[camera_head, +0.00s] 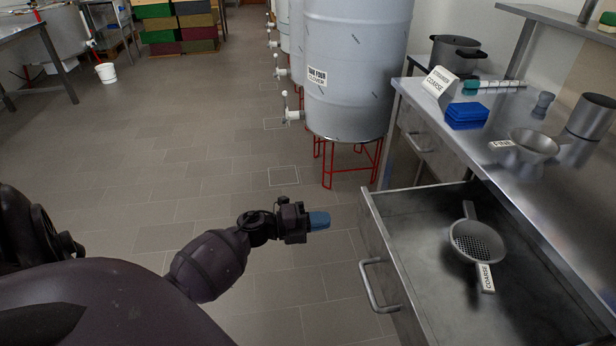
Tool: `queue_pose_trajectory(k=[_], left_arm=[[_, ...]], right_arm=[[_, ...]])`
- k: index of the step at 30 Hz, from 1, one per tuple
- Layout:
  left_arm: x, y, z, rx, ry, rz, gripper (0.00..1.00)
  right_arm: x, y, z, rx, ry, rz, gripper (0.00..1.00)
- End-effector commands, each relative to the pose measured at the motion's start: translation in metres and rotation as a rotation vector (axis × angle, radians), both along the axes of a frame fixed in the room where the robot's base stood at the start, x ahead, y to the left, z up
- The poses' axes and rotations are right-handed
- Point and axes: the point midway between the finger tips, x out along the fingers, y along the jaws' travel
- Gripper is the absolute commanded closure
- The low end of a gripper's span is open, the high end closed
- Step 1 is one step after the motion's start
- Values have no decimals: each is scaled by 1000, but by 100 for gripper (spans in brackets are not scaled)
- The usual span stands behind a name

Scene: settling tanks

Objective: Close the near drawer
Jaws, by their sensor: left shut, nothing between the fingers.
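The near drawer (386,251) is pulled open from the steel counter at the lower right. Its bar handle (374,286) is on the front panel, facing left. A grey strainer labelled "COARSE" (476,241) lies inside the drawer. My left gripper (320,220) is shut and empty, with blue fingertips, in the air to the left of the drawer front. It is apart from the drawer and handle. My right gripper does not show.
A second drawer (422,138) farther back looks shut. A large tank (352,75) on red legs stands beyond.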

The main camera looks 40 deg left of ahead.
Motion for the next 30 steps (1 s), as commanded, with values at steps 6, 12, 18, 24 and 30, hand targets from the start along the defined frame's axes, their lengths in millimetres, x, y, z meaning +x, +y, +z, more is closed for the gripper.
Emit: queue_pose_trajectory(k=[6,12,18,24,30], left_arm=[[31,-25,0,-2,-1,0,100],[52,-41,-1,-1,1,1,100],[61,-48,0,0,0,2,100],[62,-48,0,0,0,2,100],[62,-48,0,0,0,1,100]], right_arm=[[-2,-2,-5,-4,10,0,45],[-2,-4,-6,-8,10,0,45],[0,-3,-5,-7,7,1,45],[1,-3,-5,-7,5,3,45],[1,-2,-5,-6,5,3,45]])
